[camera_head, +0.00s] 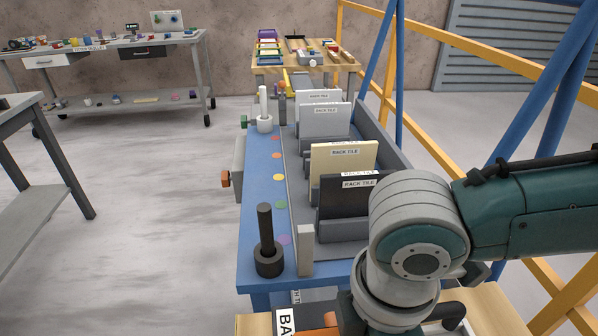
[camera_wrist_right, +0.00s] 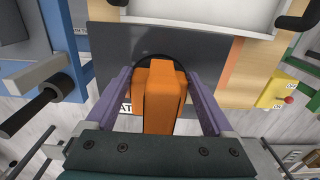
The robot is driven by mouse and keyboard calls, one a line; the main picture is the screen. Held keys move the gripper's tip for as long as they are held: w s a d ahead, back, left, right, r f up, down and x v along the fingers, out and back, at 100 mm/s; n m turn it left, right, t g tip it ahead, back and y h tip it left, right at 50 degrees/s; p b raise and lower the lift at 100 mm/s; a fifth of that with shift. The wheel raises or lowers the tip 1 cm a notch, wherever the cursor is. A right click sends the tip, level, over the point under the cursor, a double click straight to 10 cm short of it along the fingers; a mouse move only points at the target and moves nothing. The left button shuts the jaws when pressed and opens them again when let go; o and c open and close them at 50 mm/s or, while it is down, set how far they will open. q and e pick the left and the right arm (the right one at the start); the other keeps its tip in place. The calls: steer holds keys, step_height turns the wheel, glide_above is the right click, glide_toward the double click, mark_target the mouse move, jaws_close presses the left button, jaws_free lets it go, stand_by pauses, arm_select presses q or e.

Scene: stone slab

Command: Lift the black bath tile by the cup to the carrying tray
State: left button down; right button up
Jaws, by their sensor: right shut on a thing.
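The black bath tile (camera_wrist_right: 222,70) lies flat below my right wrist in the right wrist view, with part of a lettered label (camera_wrist_right: 125,108) near its lower edge. The cup's black disc sits against the tile, mostly hidden under its orange handle (camera_wrist_right: 160,100). My right gripper (camera_wrist_right: 160,76) is shut on this handle, one purple finger on each side. A bit of orange (camera_head: 331,319) shows at the bottom of the head view, largely behind my arm. The white carrying tray (camera_wrist_right: 205,28) with black grips is just beyond the tile. I cannot tell whether the tile touches its support. My left gripper is out of view.
The blue bench (camera_head: 262,200) holds a rack with dark, cream and grey tiles labelled RACK TILE. A black post (camera_head: 266,235) stands on its near left corner. A yellow railing (camera_head: 480,55) runs along the right. A yellow box with a red knob (camera_wrist_right: 278,92) is right of the tile.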

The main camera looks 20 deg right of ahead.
steer(key=shift+r, duration=0.1)
steer(key=shift+s+d+r+p, duration=0.1)
steer(key=shift+s+d+p, duration=0.2)
steer(key=shift+p, duration=0.2)
steer(key=shift+s+d+p, duration=0.85)
steer(key=shift+s+d, duration=0.05)
steer(key=shift+d, duration=0.15)
steer(key=shift+s+d, duration=0.35)
steer(key=shift+d, duration=0.05)
steer(key=shift+s+d+p, duration=1.25)
steer(key=shift+s+d, duration=0.4)
steer(key=shift+d, duration=0.1)
